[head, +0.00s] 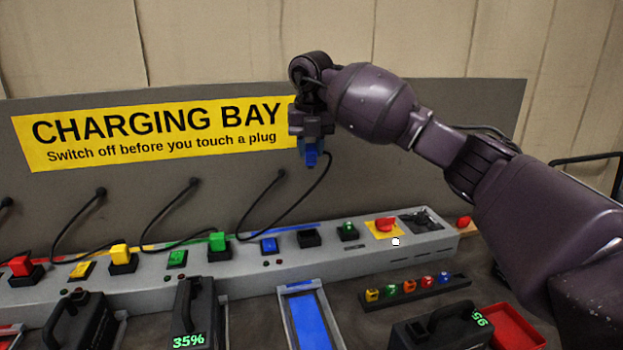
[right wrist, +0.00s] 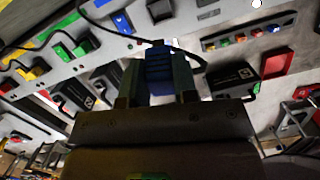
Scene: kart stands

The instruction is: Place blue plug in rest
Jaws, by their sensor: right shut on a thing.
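My right gripper (head: 311,145) is shut on the blue plug (head: 312,157) and holds it up in front of the grey back panel. A black cable loops from the plug to the panel. In the right wrist view the blue plug (right wrist: 158,62) sits between the fingers of my right gripper (right wrist: 160,88). An empty black rest (head: 309,237) is on the grey ledge, well below the plug; it also shows in the right wrist view (right wrist: 160,10). A blue switch (head: 269,245) lies just left of this rest. My left gripper is not in view.
Red (head: 21,266), yellow (head: 121,255) and green (head: 218,242) plugs stand in rests on the ledge to the left. A red knob (head: 386,225) is right of the empty rest. Black battery packs and an empty blue bay (head: 311,318) are in front.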

